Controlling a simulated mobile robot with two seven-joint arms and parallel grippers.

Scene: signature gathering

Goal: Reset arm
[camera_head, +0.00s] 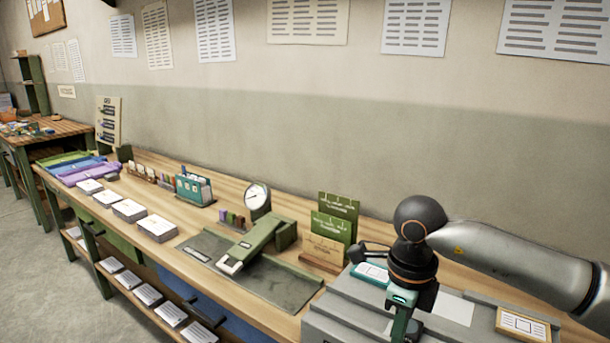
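My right arm comes in from the right over the front right of the long wooden bench. Its dark wrist is above a grey box-like stand (345,313), and my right gripper (403,308) points down there. A teal and green piece (403,297) shows right at the gripper's end; I cannot tell whether it is held or only behind the fingers. The fingertips are too small and dark to read. A teal-framed card (371,273) lies on the grey stand just left of the wrist. My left gripper is not in view.
A green stapler-like device (252,245) sits on a dark mat (290,284). Green card holders (335,217) stand behind it, left of my arm. A round dial (257,198), paper stacks (129,210) and coloured trays (88,172) are farther left. A framed card (522,324) lies right.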

